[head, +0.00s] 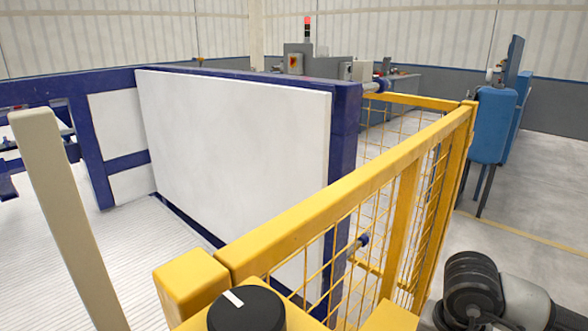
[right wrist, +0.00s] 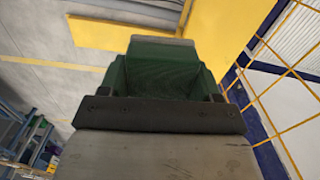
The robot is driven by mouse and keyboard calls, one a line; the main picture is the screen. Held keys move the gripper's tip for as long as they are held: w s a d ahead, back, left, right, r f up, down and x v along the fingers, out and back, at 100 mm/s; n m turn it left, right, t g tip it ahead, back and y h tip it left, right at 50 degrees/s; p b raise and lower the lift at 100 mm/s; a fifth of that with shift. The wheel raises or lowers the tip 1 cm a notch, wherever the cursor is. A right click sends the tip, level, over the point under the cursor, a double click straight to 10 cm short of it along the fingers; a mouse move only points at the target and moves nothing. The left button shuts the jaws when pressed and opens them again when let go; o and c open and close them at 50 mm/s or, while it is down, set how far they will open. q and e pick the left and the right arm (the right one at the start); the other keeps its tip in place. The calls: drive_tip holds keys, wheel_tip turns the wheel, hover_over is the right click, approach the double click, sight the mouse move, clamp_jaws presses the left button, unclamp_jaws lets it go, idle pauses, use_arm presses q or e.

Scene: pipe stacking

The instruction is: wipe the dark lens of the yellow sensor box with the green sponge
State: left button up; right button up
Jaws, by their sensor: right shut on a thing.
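A green block that looks like the sponge (right wrist: 155,82) is held in my right gripper (right wrist: 158,68) in the right wrist view. A round black part with a white stripe on top (head: 245,310) sits low in the head view among yellow surfaces. It may be the dark lens of the yellow sensor box, but I cannot tell for sure. A yellow surface (right wrist: 228,30) lies close beyond the green block in the wrist view; I cannot tell if it is the box or the fence.
A yellow mesh fence (head: 350,190) runs across the front. Behind it stands a white panel (head: 235,120) in a blue frame. A beige post (head: 65,220) is at left. A blue cabinet (head: 495,125) stands at right. Open floor (head: 535,225) lies right of the fence.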

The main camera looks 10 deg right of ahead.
drive_tip(key=a+f+n, duration=0.1)
drive_tip(key=a+n, duration=0.1)
drive_tip(key=n, duration=0.1)
drive_tip(key=a+f+n, duration=0.2)
drive_tip(key=a, duration=0.1)
drive_tip(key=a+f+n, duration=0.1)
drive_tip(key=a+n, duration=0.1)
drive_tip(key=n, duration=0.1)
drive_tip(key=shift+w+a+f+n, duration=0.2)
drive_tip(key=shift+w+a+n, duration=0.1)
drive_tip(key=shift+w+a, duration=0.1)
drive_tip(key=shift+s, duration=0.1)
